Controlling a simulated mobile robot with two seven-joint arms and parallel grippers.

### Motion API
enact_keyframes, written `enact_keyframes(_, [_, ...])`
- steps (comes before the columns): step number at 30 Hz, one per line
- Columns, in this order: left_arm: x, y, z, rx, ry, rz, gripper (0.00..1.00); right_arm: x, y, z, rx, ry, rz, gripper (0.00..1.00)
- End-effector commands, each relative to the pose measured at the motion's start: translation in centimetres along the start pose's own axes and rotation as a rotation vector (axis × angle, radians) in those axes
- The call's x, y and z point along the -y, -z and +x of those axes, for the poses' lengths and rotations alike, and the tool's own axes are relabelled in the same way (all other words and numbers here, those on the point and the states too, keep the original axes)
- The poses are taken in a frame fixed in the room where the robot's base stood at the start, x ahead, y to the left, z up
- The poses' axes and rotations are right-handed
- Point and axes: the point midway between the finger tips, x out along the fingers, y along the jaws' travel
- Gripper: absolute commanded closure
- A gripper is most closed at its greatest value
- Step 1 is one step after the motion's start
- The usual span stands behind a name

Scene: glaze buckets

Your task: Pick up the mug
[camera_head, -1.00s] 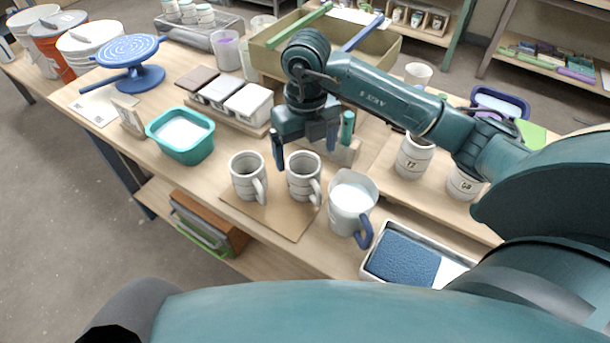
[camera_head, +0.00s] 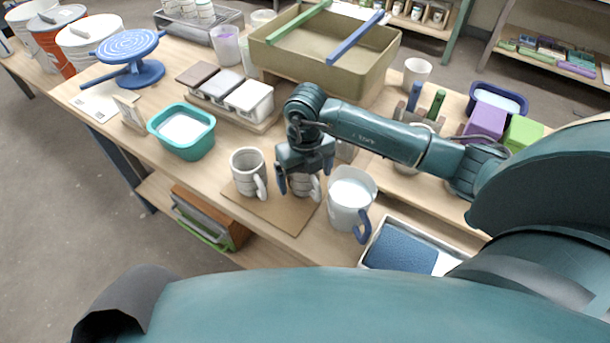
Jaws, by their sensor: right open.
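Two pale grey mugs with dark bands stand upright on a brown board (camera_head: 266,218). The left mug (camera_head: 247,172) is fully in view, its handle towards the lower right. The right mug (camera_head: 303,186) is mostly hidden under my right gripper (camera_head: 305,184). That gripper points down from above, open, with one finger on the left side of the right mug and the other towards its far right side. I cannot tell whether the fingers touch it. My left gripper is not in view.
A measuring jug (camera_head: 350,200) with white content and a blue handle stands close right of the gripper. A tray with a blue sponge (camera_head: 402,250) lies right of it. A teal tub (camera_head: 182,130) and lidded boxes (camera_head: 249,98) stand to the left.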

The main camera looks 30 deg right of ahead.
Motion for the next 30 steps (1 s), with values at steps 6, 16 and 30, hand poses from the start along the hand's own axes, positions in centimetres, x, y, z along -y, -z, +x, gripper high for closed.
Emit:
enact_keyframes(6, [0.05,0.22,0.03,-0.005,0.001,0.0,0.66,-0.01,0.0,-0.04,0.0,0.0,0.0,0.27])
enact_keyframes(16, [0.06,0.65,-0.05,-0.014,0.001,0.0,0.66,0.0,-0.01,-0.07,0.0,0.0,0.0,0.54])
enact_keyframes(30, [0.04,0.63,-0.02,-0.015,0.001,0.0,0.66,0.0,-0.1,-0.75,0.002,-0.001,0.0,0.68])
